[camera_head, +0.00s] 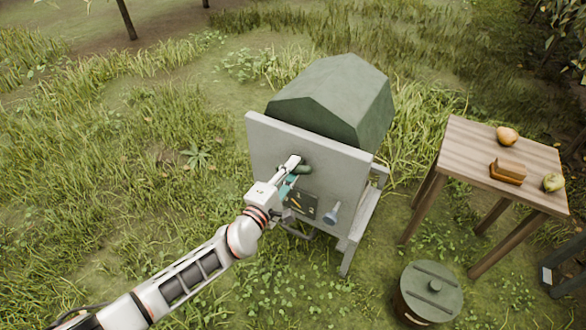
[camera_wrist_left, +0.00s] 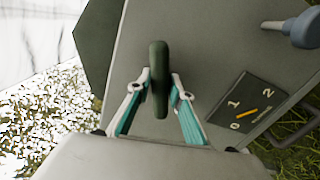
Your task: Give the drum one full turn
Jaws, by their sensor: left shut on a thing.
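The dark green faceted drum (camera_head: 333,100) sits behind an upright grey panel (camera_head: 262,140). A green handle (camera_head: 305,169) sticks out from the front of the panel. My left gripper (camera_head: 297,174) is shut on this handle. In the left wrist view the handle (camera_wrist_left: 159,62) stands between the two teal-and-white fingers of my left gripper (camera_wrist_left: 160,88). A dark dial plate (camera_wrist_left: 246,110) marked 0, 1 and 2 with an orange pointer is on the panel; it also shows in the head view (camera_head: 300,204). My right gripper is not in view.
A blue-grey knob (camera_head: 332,213) sticks out from the panel right of the dial. A wooden table (camera_head: 470,150) at the right bears two fruits and a brown block. A lidded green bin (camera_head: 430,291) stands at the lower right. Grass at the left is free.

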